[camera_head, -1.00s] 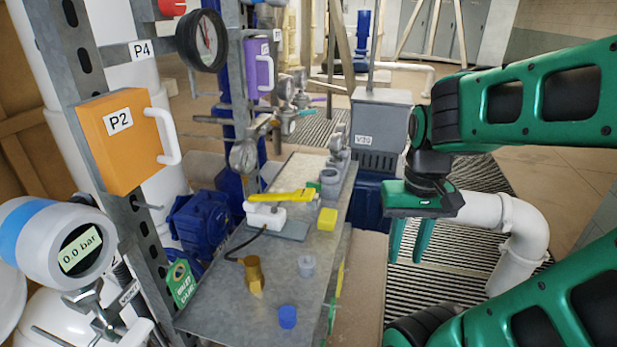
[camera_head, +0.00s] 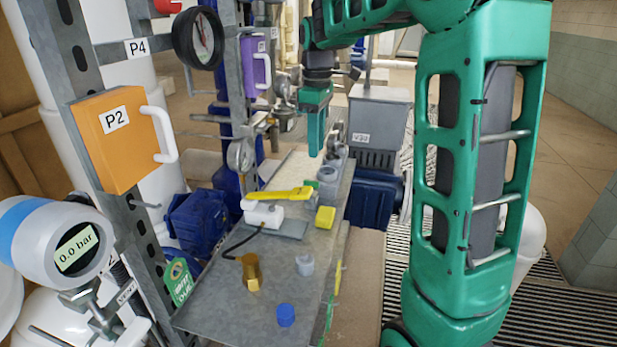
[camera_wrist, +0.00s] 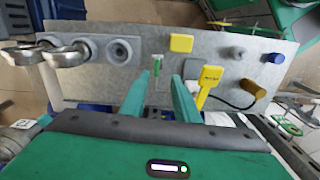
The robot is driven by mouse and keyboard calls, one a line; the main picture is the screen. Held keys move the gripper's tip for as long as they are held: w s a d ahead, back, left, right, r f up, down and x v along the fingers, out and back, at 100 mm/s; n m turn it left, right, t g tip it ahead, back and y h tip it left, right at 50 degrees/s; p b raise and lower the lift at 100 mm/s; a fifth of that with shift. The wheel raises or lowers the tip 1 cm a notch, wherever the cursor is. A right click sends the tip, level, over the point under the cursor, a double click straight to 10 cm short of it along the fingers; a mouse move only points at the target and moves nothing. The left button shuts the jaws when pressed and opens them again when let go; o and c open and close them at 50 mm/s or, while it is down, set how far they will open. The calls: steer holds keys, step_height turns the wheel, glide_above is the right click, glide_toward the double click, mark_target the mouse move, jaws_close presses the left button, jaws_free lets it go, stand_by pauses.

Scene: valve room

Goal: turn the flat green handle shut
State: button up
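A small flat green piece (camera_wrist: 157,64) stands on the grey bench in the wrist view, lying between and just beyond my fingertips. It shows as a green patch (camera_head: 312,184) behind the yellow handle in the head view. I cannot tell how it is turned. Other thin green strips (camera_head: 329,312) show along the bench's right edge. My gripper (camera_wrist: 158,88) is open, its two green fingers apart with nothing between them. In the head view my gripper (camera_head: 316,150) hangs above the far part of the bench, pointing down.
On the bench (camera_head: 215,310) are a yellow handle (camera_head: 280,194) on a white body, a yellow block (camera_head: 325,217), a brass fitting (camera_head: 250,272), a blue cap (camera_head: 286,315) and grey fittings (camera_head: 328,176). A post with gauges (camera_head: 198,38) stands left. A grey V39 box (camera_head: 377,122) stands beyond.

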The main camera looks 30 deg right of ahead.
mark_target(310, 181)
steer(key=shift+n, duration=0.4)
steer(key=f, duration=0.3)
steer(key=w+f, duration=0.1)
steer(key=f, duration=0.6)
steer(key=shift+w+a+f, duration=0.2)
steer(key=shift+w+f, duration=0.05)
steer(key=shift+f, duration=0.15)
jaws_close()
steer(key=shift+a, duration=0.1)
